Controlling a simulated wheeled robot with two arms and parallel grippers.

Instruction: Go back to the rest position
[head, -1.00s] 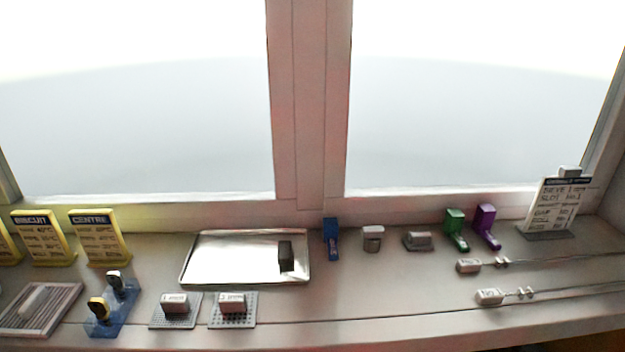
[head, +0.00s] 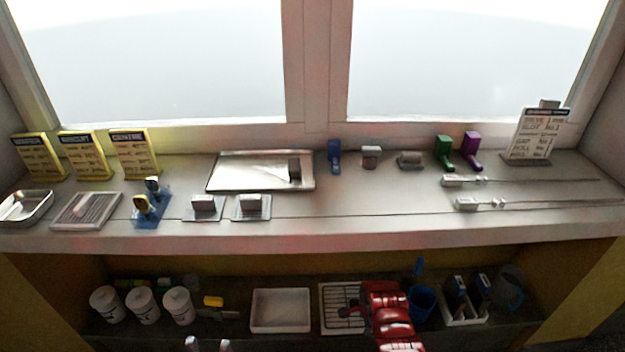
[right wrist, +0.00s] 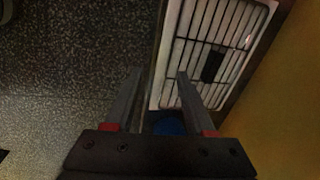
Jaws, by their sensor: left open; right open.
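The task names no object, only my arms' pose. My left gripper (head: 208,345) shows only as two pale fingertips at the bottom edge of the head view, apart and empty. My right arm is the red one at the lower middle of the head view, in front of the lower shelf. My right gripper (right wrist: 158,78) shows in the right wrist view with its two fingers apart and nothing held. Beyond its fingers is a wire rack in a white tray (right wrist: 166,85), with a small dark shape over it. The rack also shows in the head view (head: 329,318).
The counter (head: 330,225) holds yellow signs, a metal tray (head: 228,184), and small tools. The lower shelf holds white canisters (head: 143,305), a white bin (head: 280,327), a blue cup (head: 422,303) and a pitcher (head: 508,288). My right arm is close to the rack and cup.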

